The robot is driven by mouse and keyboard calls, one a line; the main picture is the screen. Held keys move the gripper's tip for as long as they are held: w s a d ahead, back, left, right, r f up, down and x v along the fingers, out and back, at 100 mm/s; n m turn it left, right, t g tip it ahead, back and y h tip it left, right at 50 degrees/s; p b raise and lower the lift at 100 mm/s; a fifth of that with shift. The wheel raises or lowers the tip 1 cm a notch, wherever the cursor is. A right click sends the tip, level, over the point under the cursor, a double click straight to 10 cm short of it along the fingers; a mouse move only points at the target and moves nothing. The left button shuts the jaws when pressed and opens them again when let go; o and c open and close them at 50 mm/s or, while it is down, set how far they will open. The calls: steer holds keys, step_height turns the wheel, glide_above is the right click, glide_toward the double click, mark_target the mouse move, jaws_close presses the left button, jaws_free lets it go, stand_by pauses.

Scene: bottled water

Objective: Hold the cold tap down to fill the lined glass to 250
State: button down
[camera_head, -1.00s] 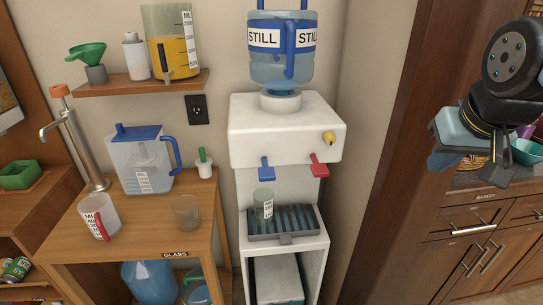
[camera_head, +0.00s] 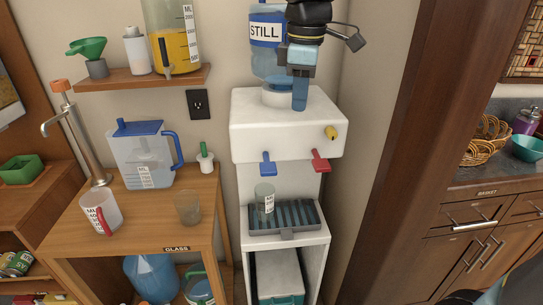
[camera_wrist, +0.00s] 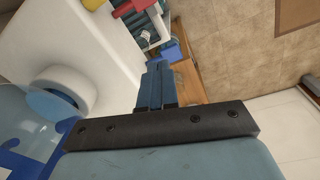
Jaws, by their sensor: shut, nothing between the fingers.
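The blue cold tap (camera_head: 267,163) is on the left front of the white dispenser (camera_head: 290,143); the red tap (camera_head: 319,161) is on its right. The lined glass (camera_head: 265,198) with a white scale label stands upright on the drip tray (camera_head: 285,234), below the blue tap. I cannot read a water level in it. My gripper (camera_head: 299,104) is shut and empty, in front of the dispenser's top and the bottle, above the taps. In the wrist view my shut fingers (camera_wrist: 158,85) point towards the dispenser front; part of the drip tray (camera_wrist: 137,22) shows beyond.
The STILL water bottle (camera_head: 267,45) sits on the dispenser, beside my gripper. A yellow knob (camera_head: 331,133) sticks out on the dispenser's upper right. The wooden table (camera_head: 140,220) at left holds a jug (camera_head: 143,160), a cup (camera_head: 100,212) and another glass (camera_head: 188,207).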

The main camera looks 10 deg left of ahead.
mark_target(268, 167)
steer(key=a+n, duration=0.3)
steer(key=a, duration=0.3)
steer(key=shift+a+f+g, duration=0.2)
steer(key=shift+f+g, duration=0.15)
steer(key=shift+g, duration=0.05)
steer(key=shift+f, duration=0.1)
step_height(268, 167, down, 14)
steer(key=shift+r, duration=0.1)
